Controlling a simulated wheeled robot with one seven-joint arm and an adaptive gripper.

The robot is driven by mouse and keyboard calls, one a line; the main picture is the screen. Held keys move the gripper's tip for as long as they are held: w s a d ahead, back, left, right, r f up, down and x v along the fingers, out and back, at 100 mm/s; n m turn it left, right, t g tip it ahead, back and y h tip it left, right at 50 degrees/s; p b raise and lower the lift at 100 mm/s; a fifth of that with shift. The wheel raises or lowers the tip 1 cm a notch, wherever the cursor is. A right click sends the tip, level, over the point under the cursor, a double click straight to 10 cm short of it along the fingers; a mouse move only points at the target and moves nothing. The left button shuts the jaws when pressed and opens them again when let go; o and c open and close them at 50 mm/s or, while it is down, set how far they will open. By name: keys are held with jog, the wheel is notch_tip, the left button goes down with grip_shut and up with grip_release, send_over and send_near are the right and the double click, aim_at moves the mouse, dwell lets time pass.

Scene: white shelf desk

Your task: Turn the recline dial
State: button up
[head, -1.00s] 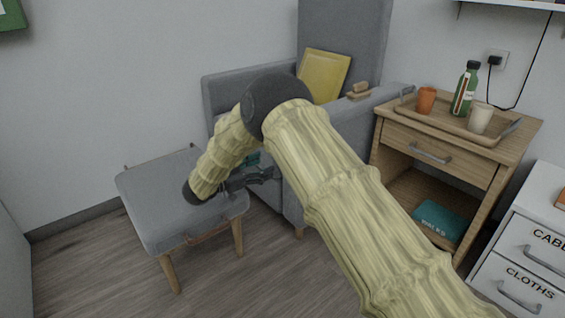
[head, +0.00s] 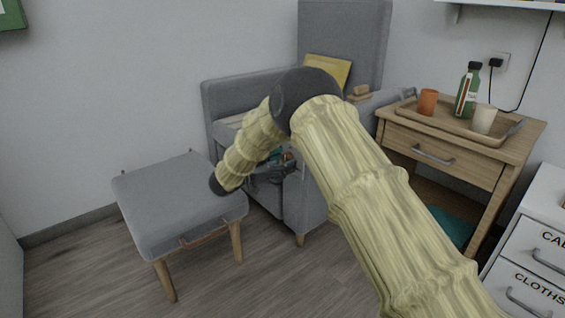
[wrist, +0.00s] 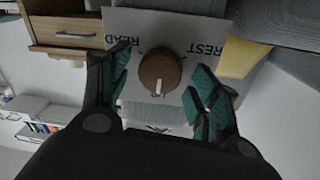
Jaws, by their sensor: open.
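The recline dial (wrist: 160,73) is a round brown knob with a white pointer mark, on a pale plate (wrist: 200,35) lettered "READ" and "REST"; other lettering below it is partly hidden. In the wrist view the pointer is toward the bottom of the picture. My gripper (wrist: 160,88) is open, with one teal-padded finger on each side of the dial and gaps between them and the knob. In the head view my gripper (head: 283,165) is by the grey armchair's (head: 305,205) side, partly hidden by my arm.
A grey footstool (head: 180,195) stands left of the chair. A wooden bedside table (head: 450,160) with a tray, orange cup (head: 428,102), green bottle (head: 467,90) and pale cup (head: 483,119) is on the right. A white drawer unit (head: 530,245) is at the right edge. Floor in front is clear.

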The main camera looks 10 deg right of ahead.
jog(key=c, duration=1)
jog(key=shift+c, duration=0.2)
